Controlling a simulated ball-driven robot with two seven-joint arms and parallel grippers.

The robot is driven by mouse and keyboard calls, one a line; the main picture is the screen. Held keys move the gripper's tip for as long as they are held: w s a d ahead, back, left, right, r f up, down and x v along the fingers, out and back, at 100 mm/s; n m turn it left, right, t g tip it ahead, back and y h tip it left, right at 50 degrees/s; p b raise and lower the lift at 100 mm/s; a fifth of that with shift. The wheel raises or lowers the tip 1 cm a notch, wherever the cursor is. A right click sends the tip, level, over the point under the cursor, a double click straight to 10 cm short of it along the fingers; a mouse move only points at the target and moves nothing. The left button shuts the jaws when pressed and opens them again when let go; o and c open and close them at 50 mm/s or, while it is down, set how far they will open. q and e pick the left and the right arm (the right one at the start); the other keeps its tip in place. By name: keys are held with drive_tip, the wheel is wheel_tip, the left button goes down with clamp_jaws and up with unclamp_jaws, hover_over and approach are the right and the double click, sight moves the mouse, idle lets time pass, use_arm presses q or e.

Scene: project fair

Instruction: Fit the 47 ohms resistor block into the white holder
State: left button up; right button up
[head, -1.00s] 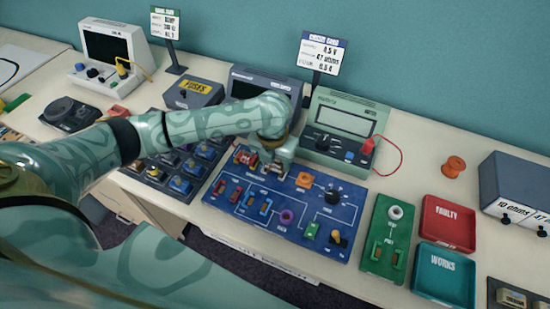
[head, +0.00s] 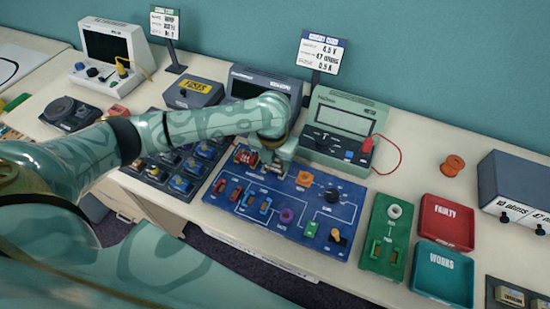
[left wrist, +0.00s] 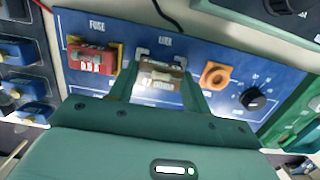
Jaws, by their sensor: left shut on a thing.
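The 47 ohms resistor block (left wrist: 158,84), tan with a label on its front, is between the fingers of my left gripper (left wrist: 158,92). In the head view my left gripper (head: 272,171) is at the upper part of the blue circuit board (head: 338,213). The white holder (left wrist: 181,61) shows as pale corner brackets at the far side of the block. The block is right at the holder; I cannot tell whether it is seated or just above it. In the head view the gripper hides most of the block and holder. My right gripper is not in view.
A red fuse block (left wrist: 92,60) sits left of the holder and an orange ring part (left wrist: 215,76) sits right of it. A black knob (left wrist: 254,99) is farther right. The green meter (head: 340,125) stands close behind the board. Red (head: 447,205) and teal (head: 425,286) trays are at right.

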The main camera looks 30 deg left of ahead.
use_arm(q)
drive_tip(key=shift+f, duration=0.4)
drive_tip(key=o, duration=1.5)
drive_tip(key=shift+o, duration=0.2)
drive_tip(key=shift+r, duration=0.1)
wheel_tip(320, 180, up, 8)
drive_tip(key=p, duration=0.9)
